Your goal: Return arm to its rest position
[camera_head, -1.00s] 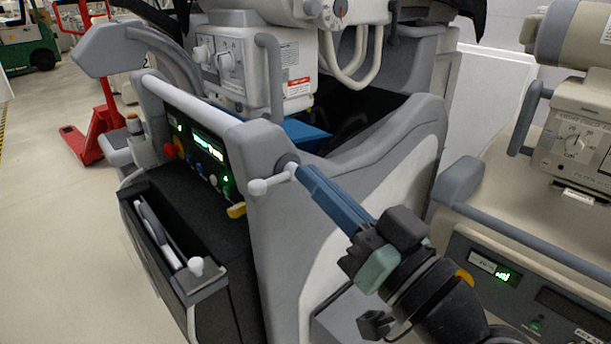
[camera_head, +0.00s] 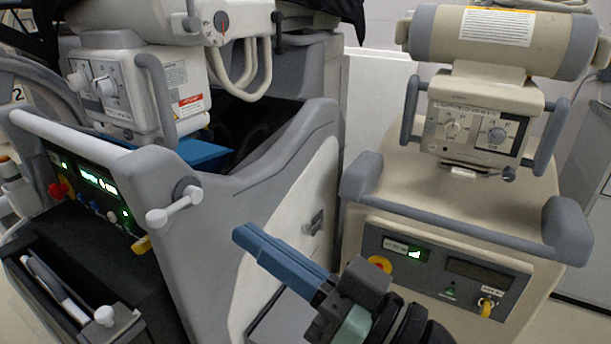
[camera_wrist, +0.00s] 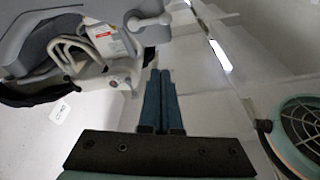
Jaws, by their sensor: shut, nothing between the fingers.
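My gripper (camera_head: 240,235) has two long blue fingers, pressed together with nothing between them. In the head view it reaches up and left from the bottom, in front of the grey side of the left cart (camera_head: 205,240). In the wrist view the shut fingers (camera_wrist: 160,75) point up the middle of the picture. A gap shows between the fingertips and the white T-shaped handle (camera_head: 174,206) in the head view. Much of my arm is below the picture's edge.
A beige cart (camera_head: 450,215) with a grey front bar, a control box (camera_head: 475,125) and a green-lit panel (camera_head: 450,270) stands on the right. The left cart has an open black bin (camera_head: 70,290) at its front. A white wall (camera_head: 375,100) stands behind.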

